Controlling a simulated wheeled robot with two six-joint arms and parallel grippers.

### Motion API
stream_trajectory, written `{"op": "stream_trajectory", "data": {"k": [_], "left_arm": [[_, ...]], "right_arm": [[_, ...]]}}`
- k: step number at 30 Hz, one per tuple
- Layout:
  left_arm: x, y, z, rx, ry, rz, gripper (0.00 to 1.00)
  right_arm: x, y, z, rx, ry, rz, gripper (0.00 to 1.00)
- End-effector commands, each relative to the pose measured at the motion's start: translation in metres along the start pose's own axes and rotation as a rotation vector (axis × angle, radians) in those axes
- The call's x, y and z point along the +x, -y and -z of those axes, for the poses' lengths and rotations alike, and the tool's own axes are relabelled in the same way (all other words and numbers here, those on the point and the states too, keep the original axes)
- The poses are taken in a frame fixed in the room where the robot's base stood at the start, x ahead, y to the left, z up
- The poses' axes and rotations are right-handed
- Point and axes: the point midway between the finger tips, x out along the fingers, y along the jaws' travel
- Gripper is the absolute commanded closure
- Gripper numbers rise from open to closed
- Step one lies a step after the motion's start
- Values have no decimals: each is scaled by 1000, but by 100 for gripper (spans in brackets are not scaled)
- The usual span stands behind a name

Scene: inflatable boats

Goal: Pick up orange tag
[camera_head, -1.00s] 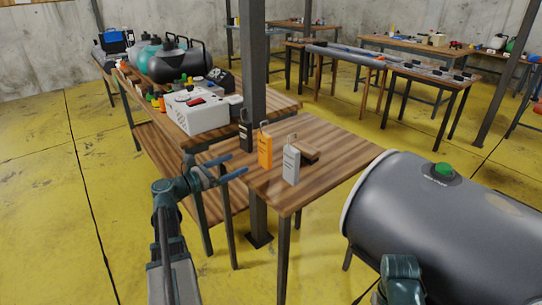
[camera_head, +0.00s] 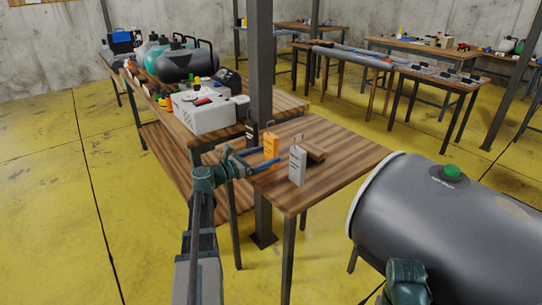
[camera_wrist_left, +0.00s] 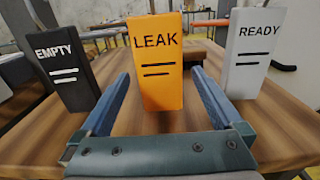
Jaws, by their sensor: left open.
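The orange tag (camera_wrist_left: 158,85) stands upright on the small wooden table and reads LEAK in the left wrist view. It also shows in the head view (camera_head: 271,144), partly hidden behind my left gripper. My left gripper (camera_head: 263,160) is open. In the left wrist view its blue fingers (camera_wrist_left: 157,82) reach forward on either side of the orange tag's lower part. My right gripper is not in view.
A black EMPTY tag (camera_wrist_left: 62,62) stands left of the orange tag and a grey READY tag (camera_wrist_left: 253,52) right of it, both close to the fingers. A metal post (camera_head: 261,70) rises beside the table (camera_head: 330,180).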

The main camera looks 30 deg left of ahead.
Motion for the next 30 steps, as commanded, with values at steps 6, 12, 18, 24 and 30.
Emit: {"op": "stream_trajectory", "data": {"k": [6, 12, 18, 24, 30], "left_arm": [[32, -1, 3, 0, 0, 1, 0], [36, 0, 3, 0, 0, 0, 0], [35, 0, 3, 0, 0, -1, 25], [35, 0, 3, 0, 0, -1, 61], [35, 0, 3, 0, 0, -1, 88]], "right_arm": [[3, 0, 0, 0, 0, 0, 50], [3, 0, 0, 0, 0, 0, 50], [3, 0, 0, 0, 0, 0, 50], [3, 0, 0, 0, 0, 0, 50], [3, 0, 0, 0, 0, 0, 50]]}}
